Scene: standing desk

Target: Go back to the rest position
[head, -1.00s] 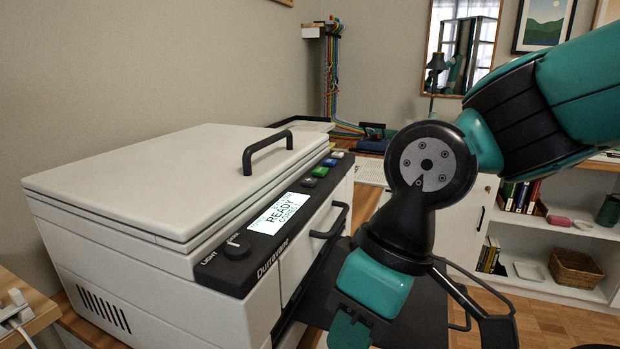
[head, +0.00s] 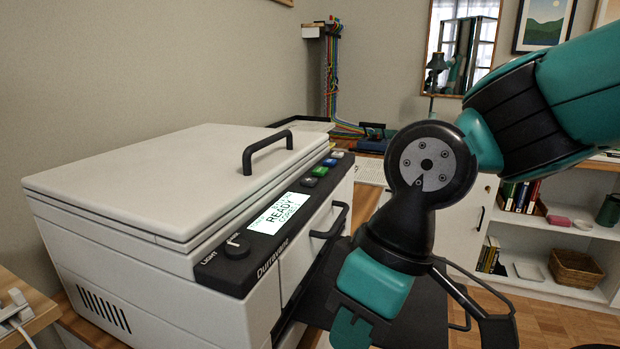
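My arm comes in from the upper right in the head view, and its wrist hangs in front of the copier's right side. The teal and black end of my gripper (head: 365,305) points down at the bottom of the picture. Its fingertips are cut off or hidden, so I cannot tell whether it is open or shut. The large pale copier (head: 150,185) stands at the left with its lid down. Its lit display (head: 280,213) reads READY. A dark tray (head: 420,312) juts out from its right side, partly behind my wrist.
A lid handle (head: 268,150) and a front handle (head: 331,222) stick out from the copier. White shelves (head: 545,235) with books and a basket (head: 576,268) stand at the right. Wooden floor shows at the lower right. Coloured cables (head: 331,75) hang on the back wall.

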